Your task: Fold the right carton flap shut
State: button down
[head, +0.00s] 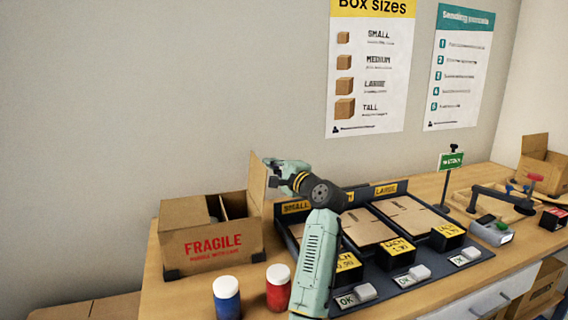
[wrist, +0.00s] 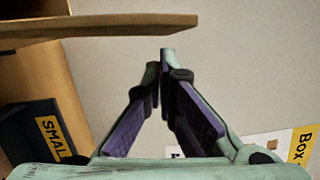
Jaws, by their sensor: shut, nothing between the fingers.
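The brown carton (head: 186,250) with red FRAGILE print stands at the left end of the workbench. Its right flap (head: 257,185) stands up, close to upright, at the carton's right edge. The left part of the top (head: 184,212) looks covered, and a dark opening shows beside it. My gripper (head: 270,174) is shut and empty, just right of the raised flap near its upper part. In the wrist view the fingertips of my gripper (wrist: 160,62) meet, and a cardboard panel, apparently the flap (wrist: 110,24), crosses above them. Whether they touch it I cannot tell.
A dark tray (head: 292,207) with SMALL and LARGE labels and flat cardboard blanks lies right of the carton. A blue jar (head: 227,298) and a red jar (head: 278,287) stand in front. A green sign (head: 451,161) and a clamp tool (head: 505,198) are farther right.

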jog(key=shift+s+a, duration=0.1)
jog(key=shift+a, duration=0.15)
jog(key=shift+a, duration=0.1)
